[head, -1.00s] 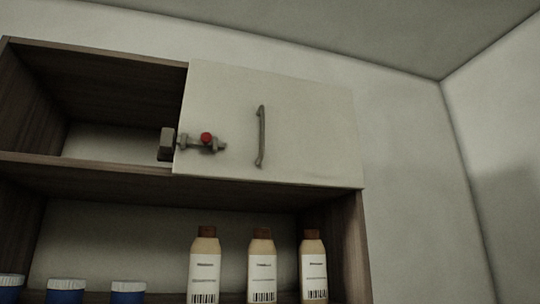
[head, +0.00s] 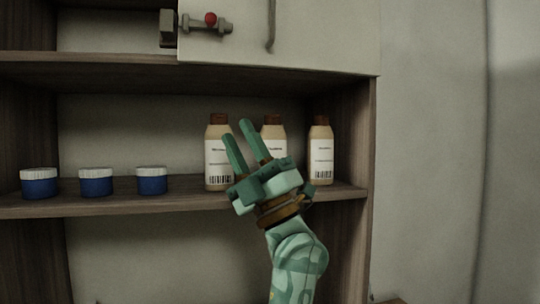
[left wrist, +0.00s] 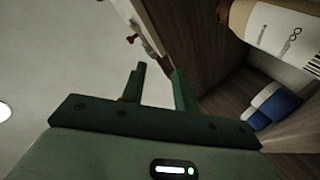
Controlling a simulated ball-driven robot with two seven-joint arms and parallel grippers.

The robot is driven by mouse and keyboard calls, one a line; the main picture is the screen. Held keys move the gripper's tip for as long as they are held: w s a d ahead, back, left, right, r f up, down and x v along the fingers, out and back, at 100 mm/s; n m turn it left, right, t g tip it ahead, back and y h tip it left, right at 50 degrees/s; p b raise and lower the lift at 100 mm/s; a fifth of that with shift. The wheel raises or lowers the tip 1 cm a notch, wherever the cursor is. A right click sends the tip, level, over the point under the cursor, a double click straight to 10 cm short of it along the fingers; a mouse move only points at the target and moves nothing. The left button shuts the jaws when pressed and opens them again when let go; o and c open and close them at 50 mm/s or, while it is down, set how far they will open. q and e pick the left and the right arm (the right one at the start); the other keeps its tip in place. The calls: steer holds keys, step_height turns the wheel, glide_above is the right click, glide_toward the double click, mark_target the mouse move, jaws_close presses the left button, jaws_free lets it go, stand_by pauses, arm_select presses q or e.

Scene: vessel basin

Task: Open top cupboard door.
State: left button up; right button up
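The white top cupboard door (head: 320,35) covers the right part of the upper compartment and looks shut. Its grey bar handle (head: 271,28) is cut off by the top of the head view. A grey bolt latch (head: 195,26) with a red knob (head: 210,18) sits at the door's left edge; the red knob also shows in the left wrist view (left wrist: 131,39). My left gripper (head: 236,130) is below the door, before the bottles, fingers pointing up. Its two fingers stand apart with nothing between them, also in the left wrist view (left wrist: 158,70). My right gripper is out of view.
Tan bottles (head: 218,150) and blue jars with white lids (head: 96,183) stand on the shelf (head: 110,205) below. The left upper compartment (head: 105,32) is open. Wall (head: 430,150) lies to the right.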

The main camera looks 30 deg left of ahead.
arm_select(q)
steer(key=s+a+r+n+t+h, duration=0.3)
steer(key=s+a+r+n+h, duration=0.5)
steer(key=h, duration=0.5)
steer(key=s+d+r+m+t+h+p, duration=0.1)
steer(key=s+d+r+m+t+h, duration=0.15)
steer(key=d+r+t+h, duration=0.5)
steer(key=s+d+r+m+t+h+p, duration=0.15)
steer(key=d+r+m+t+h, duration=0.25)
steer(key=d+r+t, duration=0.5)
steer(key=p, duration=1.2)
glide_toward(272, 5)
steer(key=shift+t, duration=0.25)
steer(key=p+x, duration=0.2)
steer(key=x, duration=0.5)
steer(key=shift+w+a+f, duration=0.15)
steer(key=shift+w+f, duration=0.05)
steer(key=shift+w, duration=0.6)
steer(key=shift+w+a, duration=0.15)
jaws_close()
